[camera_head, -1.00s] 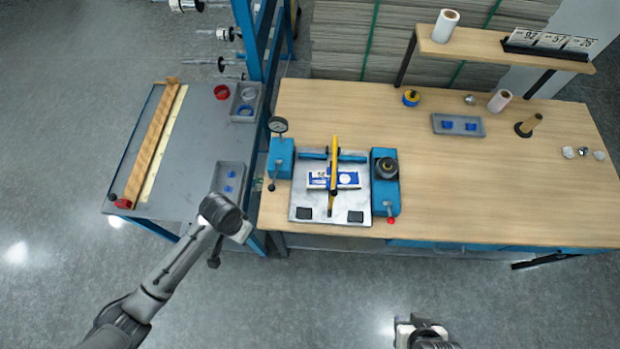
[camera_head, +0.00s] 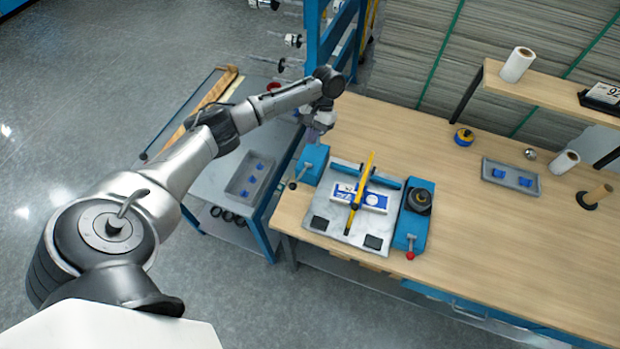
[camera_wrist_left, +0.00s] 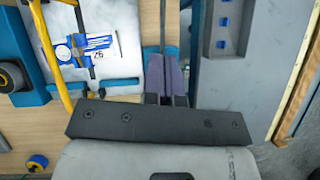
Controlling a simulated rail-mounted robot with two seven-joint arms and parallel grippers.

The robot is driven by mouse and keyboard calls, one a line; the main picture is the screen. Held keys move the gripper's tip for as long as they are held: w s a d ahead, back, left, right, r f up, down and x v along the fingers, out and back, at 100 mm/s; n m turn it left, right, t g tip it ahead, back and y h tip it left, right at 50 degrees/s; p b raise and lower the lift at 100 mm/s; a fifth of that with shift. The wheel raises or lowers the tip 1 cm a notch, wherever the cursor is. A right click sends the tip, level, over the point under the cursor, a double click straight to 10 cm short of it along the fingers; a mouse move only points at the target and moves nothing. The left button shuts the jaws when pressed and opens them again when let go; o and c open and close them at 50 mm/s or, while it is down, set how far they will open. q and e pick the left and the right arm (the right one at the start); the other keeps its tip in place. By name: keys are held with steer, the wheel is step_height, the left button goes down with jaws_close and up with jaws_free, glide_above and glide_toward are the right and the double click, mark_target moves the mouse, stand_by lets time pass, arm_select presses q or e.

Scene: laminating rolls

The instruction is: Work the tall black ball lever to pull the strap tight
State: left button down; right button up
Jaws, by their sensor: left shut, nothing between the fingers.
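The lever with a small black ball (camera_head: 292,185) sticks out of the front of the left blue block (camera_head: 313,163). My left gripper (camera_head: 313,134) is above and behind this block, fingers pointing down, shut and empty. In the left wrist view the purple-grey fingers (camera_wrist_left: 166,62) are together over the blue block, beside a thin dark rod (camera_wrist_left: 163,25); I cannot tell whether they touch anything. A yellow bar (camera_head: 361,190) crosses a blue and white piece (camera_head: 375,199) on the metal plate (camera_head: 338,236). No separate strap can be made out. My right gripper is out of view.
The right blue block (camera_head: 413,228) carries a black knob (camera_head: 419,200) and a red ball lever (camera_head: 410,255). A grey tray (camera_head: 247,177) with blue parts lies on the left side table. The blue rack post (camera_head: 319,40) stands close behind my left arm.

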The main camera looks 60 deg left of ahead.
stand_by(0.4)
arm_select(q)
steer(key=p, duration=0.1)
glide_toward(295, 183)
step_height(295, 183, down, 4)
steer(key=shift+s+d+f+p, duration=0.3)
steer(key=shift+s+f, duration=0.4)
steer(key=shift+s, duration=0.05)
steer(key=shift+s+d+f+p, duration=0.25)
steer(key=shift+s+d+f, duration=0.05)
steer(key=shift+s+f, duration=0.45)
